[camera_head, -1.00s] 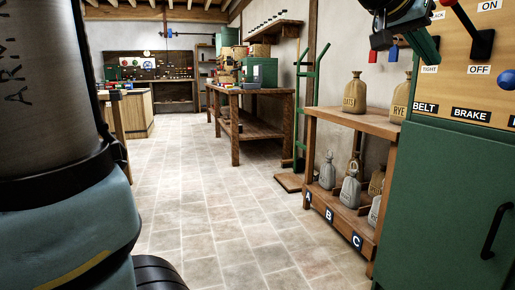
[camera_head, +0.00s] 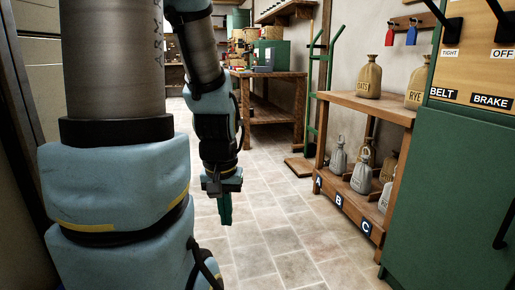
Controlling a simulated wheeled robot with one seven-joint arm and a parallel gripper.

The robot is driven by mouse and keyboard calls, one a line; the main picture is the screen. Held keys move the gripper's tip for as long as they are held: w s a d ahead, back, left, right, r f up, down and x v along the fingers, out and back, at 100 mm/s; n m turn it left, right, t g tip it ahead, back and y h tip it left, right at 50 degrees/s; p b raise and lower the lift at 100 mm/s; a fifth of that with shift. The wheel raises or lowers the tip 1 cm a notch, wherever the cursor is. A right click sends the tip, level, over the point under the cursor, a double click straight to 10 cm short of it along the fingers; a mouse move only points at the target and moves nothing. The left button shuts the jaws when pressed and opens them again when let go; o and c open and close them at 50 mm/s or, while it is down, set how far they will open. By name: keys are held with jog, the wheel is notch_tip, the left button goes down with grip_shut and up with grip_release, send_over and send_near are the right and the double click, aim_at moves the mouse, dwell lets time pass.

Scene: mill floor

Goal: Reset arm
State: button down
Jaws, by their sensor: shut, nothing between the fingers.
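My arm hangs folded in the left half of the head view, its wrist pointing down. My gripper (camera_head: 225,209) hangs at the wrist's lower end over the tiled floor. Its green fingers are together, with nothing between them. It is apart from the shelf and the green cabinet to the right.
A wooden shelf (camera_head: 366,108) at right bears sacks marked OATS (camera_head: 368,80) and RYE (camera_head: 413,90), with grey sacks below. A green cabinet (camera_head: 440,185) with a lever panel (camera_head: 475,60) stands nearer. A green hand truck (camera_head: 315,95) and workbench (camera_head: 276,76) stand behind. Tiled floor between is clear.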

notch_tip(320, 180, up, 36)
jog(key=p, duration=3.4)
jog(key=shift+w+d, duration=0.2)
jog(key=shift+w, duration=0.05)
jog(key=c, duration=1.5)
grip_release()
